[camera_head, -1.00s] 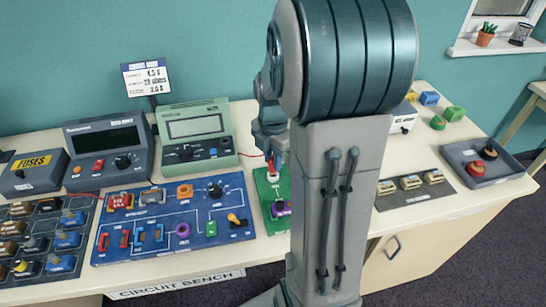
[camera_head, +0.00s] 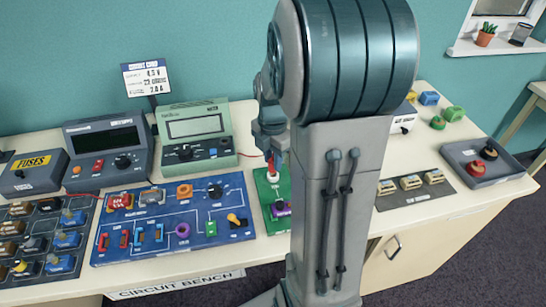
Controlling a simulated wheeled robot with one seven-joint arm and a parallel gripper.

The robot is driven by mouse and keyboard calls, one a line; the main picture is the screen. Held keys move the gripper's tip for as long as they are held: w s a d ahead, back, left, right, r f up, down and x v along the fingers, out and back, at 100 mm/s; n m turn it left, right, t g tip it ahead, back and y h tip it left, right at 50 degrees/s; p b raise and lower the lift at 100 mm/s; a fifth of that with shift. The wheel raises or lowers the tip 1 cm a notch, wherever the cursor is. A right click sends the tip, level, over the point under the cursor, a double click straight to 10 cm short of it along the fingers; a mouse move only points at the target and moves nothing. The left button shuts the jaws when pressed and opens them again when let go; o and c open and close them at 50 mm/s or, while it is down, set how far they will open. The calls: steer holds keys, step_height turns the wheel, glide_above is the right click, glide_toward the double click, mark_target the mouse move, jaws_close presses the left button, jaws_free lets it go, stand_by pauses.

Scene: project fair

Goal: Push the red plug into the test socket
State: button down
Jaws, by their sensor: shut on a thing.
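My gripper (camera_head: 271,151) points down over the green board (camera_head: 268,188), partly hidden by my own arm in front. It is shut on the small red plug (camera_head: 271,167), of which only a little shows below the fingers. The plug is at the back part of the green board. A pale part shows just under the plug. I cannot tell whether this is the test socket, or how deep the plug sits. A purple part (camera_head: 281,208) is at the front of the green board, and my arm hides the board's right side.
A blue circuit board (camera_head: 215,222) lies left of the green board. A green meter (camera_head: 197,135) and a dark meter (camera_head: 107,150) stand behind it. A thin red wire (camera_head: 252,156) runs near my gripper.

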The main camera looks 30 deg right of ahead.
steer(key=shift+f+b, duration=0.7)
steer(key=shift+f, duration=0.25)
stand_by(0.6)
steer(key=c, duration=0.7)
jaws_free()
steer(key=shift+o, duration=0.2)
steer(key=shift+r+p, duration=3.05)
steer(key=shift+r, duration=1)
steer(key=shift+a, duration=0.1)
